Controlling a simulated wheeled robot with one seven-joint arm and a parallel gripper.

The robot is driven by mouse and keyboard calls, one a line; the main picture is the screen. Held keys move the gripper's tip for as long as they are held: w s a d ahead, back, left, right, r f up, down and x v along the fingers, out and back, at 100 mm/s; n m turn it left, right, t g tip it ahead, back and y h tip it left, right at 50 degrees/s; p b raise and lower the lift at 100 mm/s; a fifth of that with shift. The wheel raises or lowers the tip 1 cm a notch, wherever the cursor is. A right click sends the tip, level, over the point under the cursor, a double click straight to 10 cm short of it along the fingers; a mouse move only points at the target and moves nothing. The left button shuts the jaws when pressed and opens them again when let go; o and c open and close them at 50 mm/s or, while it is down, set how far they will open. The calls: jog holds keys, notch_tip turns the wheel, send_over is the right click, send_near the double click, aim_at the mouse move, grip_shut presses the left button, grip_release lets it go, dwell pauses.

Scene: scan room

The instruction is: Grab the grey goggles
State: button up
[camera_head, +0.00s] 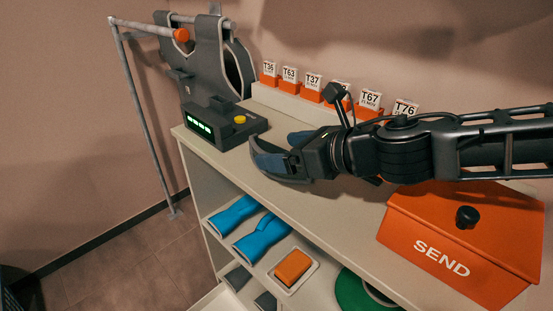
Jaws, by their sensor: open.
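My gripper (274,149) is open above the left part of the pale shelf top, with its jaws pointing left. I see nothing between the jaws. No grey goggles can be made out for certain in the head view. A large grey garment-like piece (205,58) hangs on a metal rail at the upper left. Small grey items (238,277) lie partly hidden on the low shelf. My arm comes in from the right and hides part of the shelf top.
A dark device (216,123) with a green display stands left of my gripper. Numbered orange tags (312,88) line the back. An orange SEND box (465,235) stands at the right. Blue gloves (257,237), an orange block (293,266) and a green ring (352,292) lie below.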

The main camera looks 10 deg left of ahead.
jog(key=shift+c, duration=0.3)
jog(key=c, duration=1)
jog(key=shift+r, duration=0.1)
